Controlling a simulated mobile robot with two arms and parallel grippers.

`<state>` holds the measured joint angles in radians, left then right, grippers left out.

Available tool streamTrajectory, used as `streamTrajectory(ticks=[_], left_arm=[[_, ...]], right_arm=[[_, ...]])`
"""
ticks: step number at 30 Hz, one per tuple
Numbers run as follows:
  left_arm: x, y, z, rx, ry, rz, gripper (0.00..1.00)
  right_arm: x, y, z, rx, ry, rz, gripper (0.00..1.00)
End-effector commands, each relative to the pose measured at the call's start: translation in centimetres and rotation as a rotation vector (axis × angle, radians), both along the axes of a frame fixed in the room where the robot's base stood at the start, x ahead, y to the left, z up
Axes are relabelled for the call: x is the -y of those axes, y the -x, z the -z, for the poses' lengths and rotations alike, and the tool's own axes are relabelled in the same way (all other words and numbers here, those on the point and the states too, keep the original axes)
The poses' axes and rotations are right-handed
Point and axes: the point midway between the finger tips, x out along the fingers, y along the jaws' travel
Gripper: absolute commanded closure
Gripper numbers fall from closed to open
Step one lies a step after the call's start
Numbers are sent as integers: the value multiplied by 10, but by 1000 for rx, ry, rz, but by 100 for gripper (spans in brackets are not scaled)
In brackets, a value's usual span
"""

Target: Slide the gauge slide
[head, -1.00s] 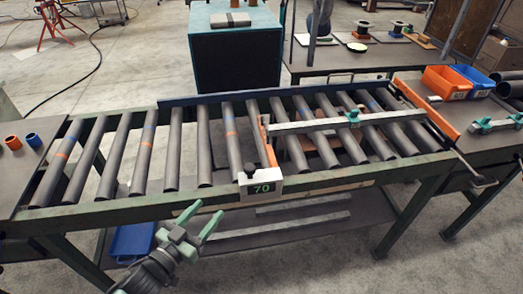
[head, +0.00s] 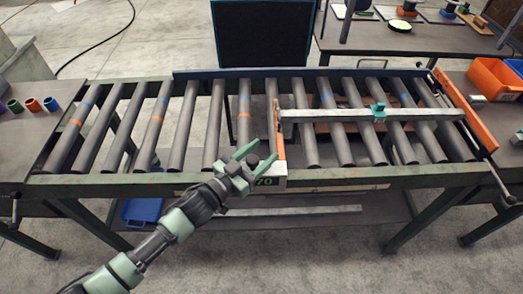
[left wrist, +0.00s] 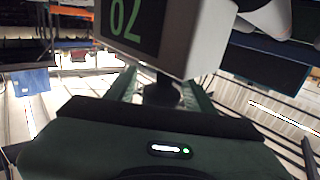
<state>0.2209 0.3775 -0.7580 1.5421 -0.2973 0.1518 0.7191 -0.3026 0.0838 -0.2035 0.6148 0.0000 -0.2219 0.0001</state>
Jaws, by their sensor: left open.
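The gauge slide is an orange upright plate (head: 280,135) with a pale display box (head: 270,183) reading 70 at the conveyor's front rail. The display box fills the top of the left wrist view (left wrist: 165,30), its green digits upside down. My left gripper (head: 267,151) is open beside the plate, just above the display box, and hides part of it. In the left wrist view a dark round knob (left wrist: 161,94) under the box shows between my open fingers (left wrist: 163,88); I cannot tell whether they touch it. My right gripper is not in view.
Dark rollers (head: 160,130) fill the conveyor. A grey bar (head: 350,114) with a green clamp (head: 377,111) runs right from the slide towards an orange end stop (head: 465,110). An orange bin (head: 495,78) stands at the right, small coloured rings (head: 33,104) at the left.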

Motion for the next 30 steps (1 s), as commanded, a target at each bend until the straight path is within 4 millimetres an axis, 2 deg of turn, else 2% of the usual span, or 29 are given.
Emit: streamTrajectory(ticks=[1,3,7,8,12,13,14,20,30], left_arm=[[1,-1,0,0,0,0,46],[1,-1,0,0,0,1,46],[1,-1,0,0,0,1,46],[1,-1,0,0,0,1,49],[1,-1,0,0,0,1,88],[1,-1,0,0,0,0,96],[1,-1,0,0,0,0,100],[1,-1,0,0,0,0,100],[1,-1,0,0,0,1,100]], right_arm=[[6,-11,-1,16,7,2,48],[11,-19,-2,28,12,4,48],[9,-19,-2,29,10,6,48],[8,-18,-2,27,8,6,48],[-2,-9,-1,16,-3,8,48],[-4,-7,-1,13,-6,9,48],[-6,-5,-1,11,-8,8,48],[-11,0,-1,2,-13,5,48],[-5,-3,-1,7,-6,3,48]])
